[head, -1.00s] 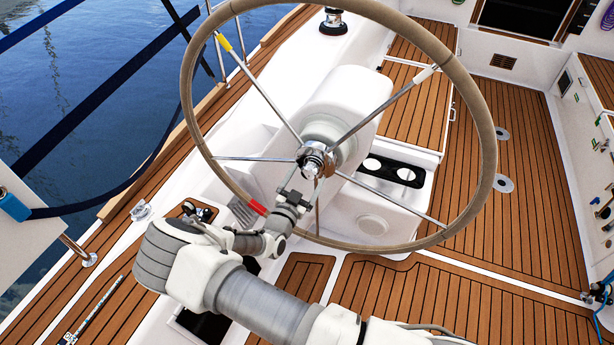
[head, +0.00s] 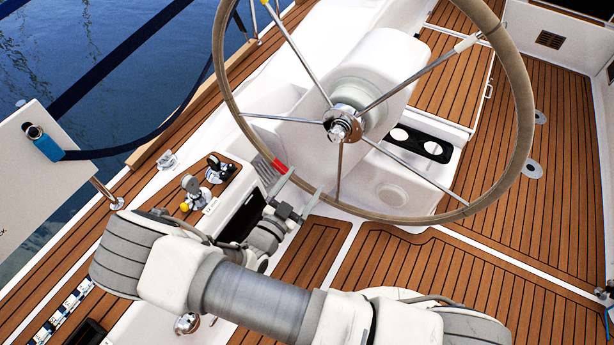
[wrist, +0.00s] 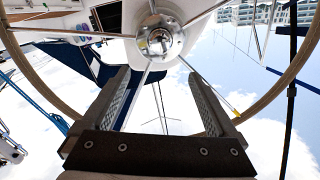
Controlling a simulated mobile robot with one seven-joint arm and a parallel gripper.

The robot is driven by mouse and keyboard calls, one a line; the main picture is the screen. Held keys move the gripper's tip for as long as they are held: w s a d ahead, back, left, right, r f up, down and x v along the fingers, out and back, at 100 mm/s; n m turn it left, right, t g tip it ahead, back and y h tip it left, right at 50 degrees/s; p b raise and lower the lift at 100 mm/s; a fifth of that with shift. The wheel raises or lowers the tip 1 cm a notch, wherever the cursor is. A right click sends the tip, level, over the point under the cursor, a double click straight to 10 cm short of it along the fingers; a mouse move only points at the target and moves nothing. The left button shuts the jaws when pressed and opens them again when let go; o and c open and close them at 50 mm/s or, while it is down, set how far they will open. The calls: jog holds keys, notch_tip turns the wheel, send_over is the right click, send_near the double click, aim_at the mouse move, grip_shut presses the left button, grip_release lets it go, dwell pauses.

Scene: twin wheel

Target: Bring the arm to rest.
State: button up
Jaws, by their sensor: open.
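My gripper (head: 306,180) is open and empty, below and left of the steering wheel's chrome hub (head: 342,126) in the head view. One finger appears close to the red band (head: 279,166) on the wheel rim (head: 525,100); whether they touch I cannot tell. In the wrist view the two fingers of my gripper (wrist: 158,74) stand wide apart with nothing between them. The hub (wrist: 160,38) shows beyond the fingertips, with spokes spreading from it. My arm crosses the lower part of the head view, bent at the elbow.
A side console with control levers (head: 196,190) lies left of my gripper, close to my arm. A white pedestal (head: 370,75) stands behind the wheel. A white panel (head: 45,175) and dark blue straps (head: 110,60) are at the left. Teak deck (head: 400,285) is open at the right.

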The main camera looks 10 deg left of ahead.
dwell(0.5)
jog(key=s+d+r+m+g+h, duration=0.2)
jog(key=d+r+m+g, duration=0.6)
jog(key=m, duration=0.9)
jog(key=s+d+r+m+g+h, duration=0.1)
jog(key=d+r+m+g, duration=0.75)
jog(key=m, duration=0.85)
jog(key=s+d+r+m+t+y, duration=0.1)
jog(key=s+d+r+m+y, duration=0.1)
jog(key=r+m, duration=0.4)
jog(key=s+d+r+m+t+y+p, duration=0.1)
jog(key=s+r+m+y, duration=0.3)
jog(key=m, duration=1)
jog(key=s+d+r+m+t+y, duration=0.3)
jog(key=s+r+m, duration=0.3)
jog(key=r+m, duration=0.4)
jog(key=shift+d+m, duration=0.3)
jog(key=shift+m, duration=0.2)
